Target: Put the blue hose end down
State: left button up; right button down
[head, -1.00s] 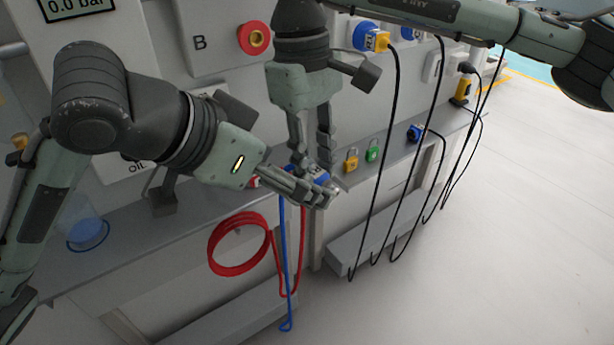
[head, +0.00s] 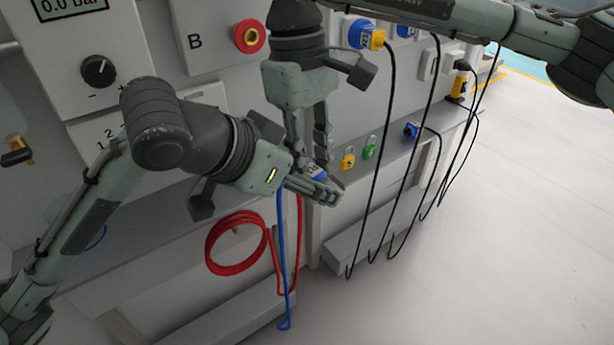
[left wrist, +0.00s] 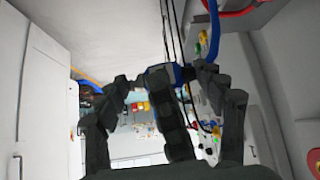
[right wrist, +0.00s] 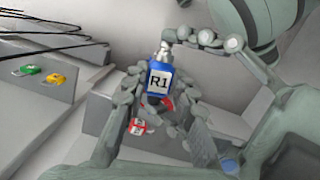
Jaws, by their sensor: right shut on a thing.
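The blue hose end (head: 318,174), labelled R1 in the right wrist view (right wrist: 160,80), is held upright or nearly so in front of the bench. My right gripper (head: 308,160) reaches down from above and is shut on it. My left gripper (head: 328,192) comes in from the left, right beside the hose end and the right fingers. Its fingers stand apart in the left wrist view (left wrist: 165,85), with part of the right gripper showing between them. Whether they touch the hose end is hidden. The blue hose (head: 282,260) hangs down towards the floor.
A coiled red hose (head: 212,258) hangs at the bench front, close to the blue hose. Yellow (head: 347,162) and green (head: 369,152) padlocks sit to the right. Black cables (head: 377,190) hang further right. The floor (head: 500,220) at right is clear.

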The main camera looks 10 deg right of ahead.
pick_arm(q)
jog(key=shift+s+d, duration=0.1)
jog(key=c, duration=0.4)
jog(key=shift+c, duration=0.3)
pick_arm(e)
jog(key=c, duration=1.2)
grip_release()
jog(key=shift+o, duration=0.2)
